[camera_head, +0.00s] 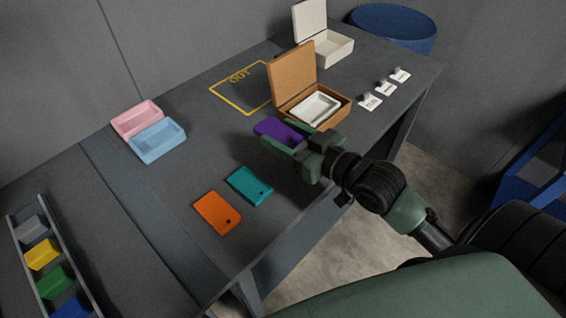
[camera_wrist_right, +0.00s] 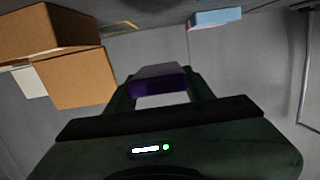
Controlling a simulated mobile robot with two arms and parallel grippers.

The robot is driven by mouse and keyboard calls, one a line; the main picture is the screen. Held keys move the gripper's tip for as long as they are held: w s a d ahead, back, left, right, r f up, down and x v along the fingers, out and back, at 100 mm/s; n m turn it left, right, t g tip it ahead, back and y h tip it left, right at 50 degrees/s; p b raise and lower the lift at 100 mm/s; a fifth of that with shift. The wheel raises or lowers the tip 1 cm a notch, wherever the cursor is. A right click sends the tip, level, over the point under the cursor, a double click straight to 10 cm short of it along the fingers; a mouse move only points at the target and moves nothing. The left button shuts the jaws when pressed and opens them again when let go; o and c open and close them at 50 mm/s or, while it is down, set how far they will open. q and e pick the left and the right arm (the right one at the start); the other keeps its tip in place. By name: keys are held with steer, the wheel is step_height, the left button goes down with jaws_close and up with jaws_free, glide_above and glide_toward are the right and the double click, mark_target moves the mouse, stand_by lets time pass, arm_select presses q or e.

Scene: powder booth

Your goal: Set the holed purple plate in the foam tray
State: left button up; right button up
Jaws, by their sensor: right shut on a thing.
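The purple plate (camera_head: 276,130) is held by my right gripper (camera_head: 289,138) above the dark table, just left of the open brown box (camera_head: 335,114). In the wrist view the purple plate (camera_wrist_right: 158,82) spans between the two fingers; its hole cannot be made out. A white tray (camera_head: 316,108), which looks like the foam tray, sits inside the brown box and appears empty. The plate is apart from this tray. My left gripper is not in view.
Teal (camera_head: 249,186) and orange (camera_head: 218,212) plates with holes lie in front. Pink (camera_head: 137,118) and blue (camera_head: 157,140) trays stand left. A cream open box (camera_head: 328,50) and small tagged items (camera_head: 385,88) are at the back. The yellow OUT outline (camera_head: 240,88) is clear.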

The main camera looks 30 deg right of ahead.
glide_above(283, 168)
step_height(283, 168, down, 5)
steer(key=shift+f, duration=0.2)
step_height(283, 168, down, 3)
steer(key=shift+f, duration=0.4)
steer(key=shift+f, duration=0.1)
steer(key=o, duration=1.6)
steer(key=shift+f, duration=0.1)
steer(key=shift+c, duration=0.2)
